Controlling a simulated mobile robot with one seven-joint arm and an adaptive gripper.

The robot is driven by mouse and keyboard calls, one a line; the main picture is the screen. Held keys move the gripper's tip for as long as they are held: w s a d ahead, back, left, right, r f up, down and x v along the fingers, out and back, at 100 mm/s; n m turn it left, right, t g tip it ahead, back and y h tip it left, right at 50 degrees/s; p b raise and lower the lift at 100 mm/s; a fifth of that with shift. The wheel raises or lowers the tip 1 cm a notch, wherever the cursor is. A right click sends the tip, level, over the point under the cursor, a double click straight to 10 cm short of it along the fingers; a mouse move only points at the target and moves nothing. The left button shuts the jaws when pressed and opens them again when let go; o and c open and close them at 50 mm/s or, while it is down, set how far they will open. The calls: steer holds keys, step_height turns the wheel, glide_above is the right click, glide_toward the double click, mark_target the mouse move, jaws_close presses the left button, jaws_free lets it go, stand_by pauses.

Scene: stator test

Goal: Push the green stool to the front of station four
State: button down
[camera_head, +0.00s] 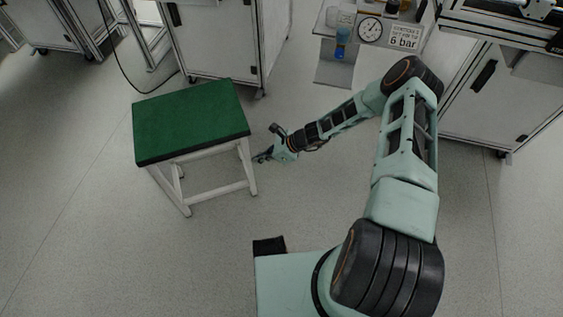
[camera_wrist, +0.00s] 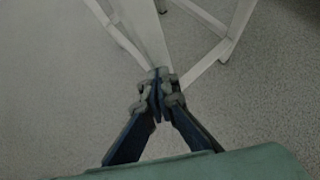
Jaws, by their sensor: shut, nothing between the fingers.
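The green stool (camera_head: 190,120) stands upright on the grey floor at the left of the head view. It has a flat green top and a white frame with legs and low crossbars. My gripper (camera_head: 258,158) is low at the stool's right side, close to its near right leg. In the wrist view my gripper (camera_wrist: 158,88) is shut and empty, with its fingertips in front of a white stool leg (camera_wrist: 147,35). I cannot tell whether the fingertips touch the leg. The stool top is out of the wrist view.
A white cabinet (camera_head: 208,45) stands just behind the stool, with a black cable beside it. A shelf with a gauge (camera_head: 369,29) and a "6 bar" sign (camera_head: 404,38) is at the top. Another cabinet (camera_head: 490,95) stands at the right. The floor left of and before the stool is clear.

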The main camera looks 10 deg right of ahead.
steer(key=w+a, duration=0.1)
steer(key=a, duration=0.5)
steer(key=shift+w+b, duration=0.3)
steer(key=shift+w, duration=0.05)
steer(key=shift+d+r, duration=0.1)
steer(key=shift+d, duration=0.1)
steer(key=shift+d, duration=0.35)
steer(key=p, duration=0.3)
glide_toward(245, 156)
steer(key=shift+w+d+f, duration=0.2)
steer(key=shift+d+f, duration=0.45)
steer(key=shift+d, duration=0.1)
steer(key=shift+w+d+f, duration=0.2)
steer(key=shift+d+f, duration=0.45)
steer(key=shift+d, duration=0.05)
